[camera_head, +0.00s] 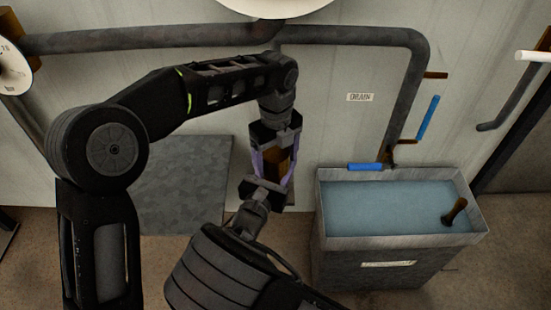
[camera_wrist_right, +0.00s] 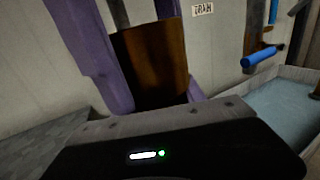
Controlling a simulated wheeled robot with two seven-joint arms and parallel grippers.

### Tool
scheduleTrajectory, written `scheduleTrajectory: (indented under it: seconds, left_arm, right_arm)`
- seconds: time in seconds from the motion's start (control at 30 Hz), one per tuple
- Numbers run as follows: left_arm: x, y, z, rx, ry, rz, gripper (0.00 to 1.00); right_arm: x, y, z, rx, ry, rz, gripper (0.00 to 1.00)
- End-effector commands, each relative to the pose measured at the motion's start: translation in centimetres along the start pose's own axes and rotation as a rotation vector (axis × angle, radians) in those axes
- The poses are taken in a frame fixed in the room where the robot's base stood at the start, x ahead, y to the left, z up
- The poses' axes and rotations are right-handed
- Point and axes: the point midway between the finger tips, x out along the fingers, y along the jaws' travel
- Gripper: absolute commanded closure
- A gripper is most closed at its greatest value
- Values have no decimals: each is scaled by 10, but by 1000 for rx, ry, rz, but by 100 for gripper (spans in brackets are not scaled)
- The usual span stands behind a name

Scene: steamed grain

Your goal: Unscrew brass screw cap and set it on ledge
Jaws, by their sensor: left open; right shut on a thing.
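A brown, brass-coloured cylinder, apparently the screw cap (camera_head: 273,161), is between my two grippers in the head view. It shows large and nearly upright in the right wrist view (camera_wrist_right: 152,62). My right gripper (camera_head: 270,174) comes up from below and is shut on it. My left gripper (camera_head: 274,150) reaches down from above, open, its purple fingers around or beside the same piece. The fingers overlap, so I cannot tell whether the left ones touch it. Thread and seat are hidden. I cannot pick out the ledge for certain.
A metal tank of water (camera_head: 395,205) stands on the right, with a brown-handled tool (camera_head: 454,211) in it. A blue handle (camera_head: 365,167) lies at its back rim. A grey pipe (camera_head: 150,40) and a DRAIN label (camera_head: 360,97) are on the wall. A grey panel (camera_head: 185,180) is at left.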

Motion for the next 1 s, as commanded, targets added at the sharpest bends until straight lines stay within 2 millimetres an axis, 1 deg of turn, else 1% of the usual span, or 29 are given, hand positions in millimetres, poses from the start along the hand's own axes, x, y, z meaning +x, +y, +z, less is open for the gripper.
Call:
scheduleTrajectory:
  seconds: [0.13, 0.23, 0.5, 0.6, 0.83, 0.9, 1.0]
  left_arm:
    - [1, 3, 0, -1, 2, 10, 13]
    - [-4, 3, 0, -1, 2, 9, 13]
    - [-37, 2, 0, -1, 2, 7, 13]
    - [-44, 2, 0, -1, 2, 7, 13]
    - [-45, 2, 0, 0, 2, 7, 13]
    - [-45, 2, 0, 1, 2, 7, 18]
    - [-46, 1, 0, 26, 1, 8, 18]
  right_arm:
    - [0, 0, 0, 1, 2, 1, 100]
    - [0, 0, 0, 1, 2, 0, 100]
    - [0, 0, -1, 1, 2, 0, 100]
    - [0, 0, -1, 1, 2, 1, 100]
    - [0, 0, 0, 1, 2, 1, 100]
    - [0, 0, 0, 1, 2, 1, 100]
    - [0, 0, 0, 1, 2, 1, 100]
